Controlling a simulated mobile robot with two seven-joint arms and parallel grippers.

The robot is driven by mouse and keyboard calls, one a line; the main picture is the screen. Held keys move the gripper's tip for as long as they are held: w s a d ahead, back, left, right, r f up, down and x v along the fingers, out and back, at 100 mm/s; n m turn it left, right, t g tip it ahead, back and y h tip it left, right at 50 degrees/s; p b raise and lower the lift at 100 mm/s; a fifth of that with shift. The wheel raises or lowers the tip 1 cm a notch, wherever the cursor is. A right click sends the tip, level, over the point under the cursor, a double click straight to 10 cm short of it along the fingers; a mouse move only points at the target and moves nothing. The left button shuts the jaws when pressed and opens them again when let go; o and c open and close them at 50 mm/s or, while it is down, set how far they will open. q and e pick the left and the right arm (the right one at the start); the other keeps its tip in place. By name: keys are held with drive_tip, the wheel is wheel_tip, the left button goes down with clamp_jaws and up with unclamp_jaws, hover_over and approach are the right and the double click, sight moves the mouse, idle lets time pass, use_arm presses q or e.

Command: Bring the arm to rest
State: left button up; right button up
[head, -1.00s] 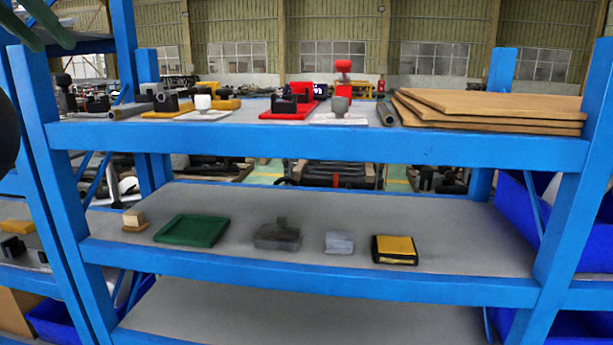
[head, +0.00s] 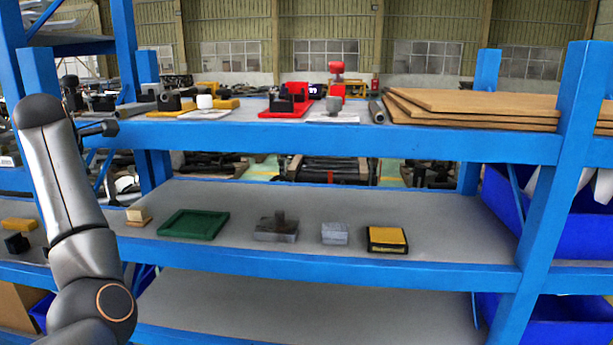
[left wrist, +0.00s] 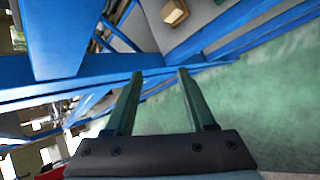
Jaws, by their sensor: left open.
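My left arm (head: 70,190) rises at the left of the head view, in front of the blue shelf rack. Its gripper cannot be made out there. In the left wrist view my left gripper (left wrist: 160,95) is open, its two green fingers apart with nothing between them. Beyond the fingers lie blue rack beams and the green floor. A small wooden block (left wrist: 174,12) on a shelf shows at the top of that view, apart from the fingers. My right gripper is in neither view.
The blue rack's middle shelf (head: 330,205) holds a green tray (head: 193,224), a grey metal block (head: 276,229), a light grey block (head: 334,234) and a yellow-black block (head: 387,240). Wooden boards (head: 470,107) lie on the upper shelf at right. The lower shelf (head: 300,305) looks bare.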

use_arm(q)
wheel_tip(320, 180, down, 12)
drive_tip(key=a+m+y, duration=0.1)
drive_tip(key=m+y, duration=0.1)
drive_tip(key=m, duration=0.3)
drive_tip(key=s+d+f+m+t, duration=0.1)
drive_tip(key=s+d+f+m, duration=0.15)
drive_tip(key=f+m, duration=0.4)
drive_tip(key=s+d+f+m+t+h, duration=0.1)
drive_tip(key=d+f+m, duration=0.2)
drive_tip(key=f, duration=0.6)
drive_tip(key=s+d+f+m, duration=0.2)
drive_tip(key=d+f+m, duration=0.15)
drive_tip(key=f, duration=0.45)
drive_tip(key=s+d+f+m+h+p, duration=0.1)
drive_tip(key=s+d+f+m+h, duration=0.3)
drive_tip(key=s+d+f+m, duration=0.6)
drive_tip(key=s+d+f+m+h, duration=0.1)
drive_tip(key=s+d+f+h, duration=0.1)
drive_tip(key=s+d, duration=0.4)
drive_tip(key=s+d+f+m+h, duration=0.1)
drive_tip(key=s+d, duration=0.5)
drive_tip(key=s, duration=0.6)
wheel_tip(320, 180, down, 2)
drive_tip(key=shift+s+d+f+m+h+p, duration=0.15)
drive_tip(key=shift+s+m+h+p, duration=0.2)
drive_tip(key=shift+h, duration=0.25)
